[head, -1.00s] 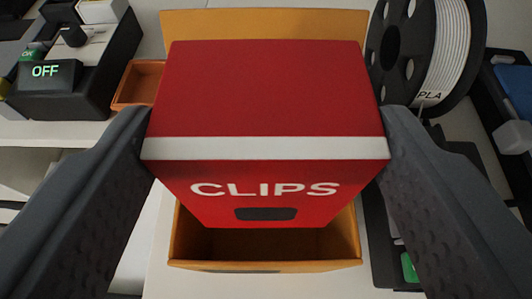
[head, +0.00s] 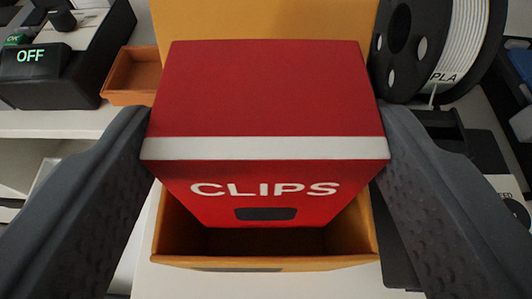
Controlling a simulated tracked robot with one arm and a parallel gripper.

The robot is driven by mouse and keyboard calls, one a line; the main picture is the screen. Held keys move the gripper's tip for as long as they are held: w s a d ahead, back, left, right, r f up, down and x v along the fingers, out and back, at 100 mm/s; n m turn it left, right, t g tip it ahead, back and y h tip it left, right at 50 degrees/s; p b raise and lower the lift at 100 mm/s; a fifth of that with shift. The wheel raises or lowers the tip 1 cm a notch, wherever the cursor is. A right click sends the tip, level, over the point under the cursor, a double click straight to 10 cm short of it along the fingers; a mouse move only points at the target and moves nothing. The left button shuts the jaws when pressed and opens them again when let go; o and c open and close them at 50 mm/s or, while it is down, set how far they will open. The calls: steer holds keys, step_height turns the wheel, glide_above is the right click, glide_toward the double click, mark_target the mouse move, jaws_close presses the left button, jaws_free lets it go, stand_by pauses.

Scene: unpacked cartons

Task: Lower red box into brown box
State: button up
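The red box (head: 262,95) has a white stripe and the word CLIPS on its front. It is held between the two dark fingers of my gripper (head: 265,140), which touch its left and right sides. The brown box (head: 345,250) is open and lies below and behind the red box in the picture. Its back wall (head: 260,20) rises behind the red box and its front rim shows below. The lower part of the red box overlaps the opening. Most of the brown box's inside is hidden; I cannot tell how deep the red box is in it.
A small orange tray (head: 132,75) stands at left, near a dark device (head: 45,75) with a lit OFF display. A black spool (head: 420,45) marked PLA stands close at right. Dark flat items lie at lower right. The white surface in front of the brown box is bare.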

steer(key=shift+f+b, duration=0.75)
steer(key=shift+f, duration=1.25)
steer(key=o, duration=1.1)
steer(key=shift+r, duration=0.15)
steer(key=shift+r+p, duration=1.05)
steer(key=shift+r, duration=4.25)
steer(key=shift+r, duration=0.1)
step_height(320, 180, up, 8)
steer(key=f, duration=0.1)
glide_above(265, 205)
steer(key=s, duration=0.3)
steer(key=shift+t, duration=0.9)
steer(key=s+r, duration=0.6)
steer(key=r, duration=0.3)
steer(key=s+r, duration=0.7)
steer(key=r, duration=0.1)
steer(key=s+r, duration=0.6)
steer(key=r, duration=0.3)
steer(key=shift+s+d+r, duration=0.15)
steer(key=shift+s+r, duration=0.05)
steer(key=shift+r, duration=0.15)
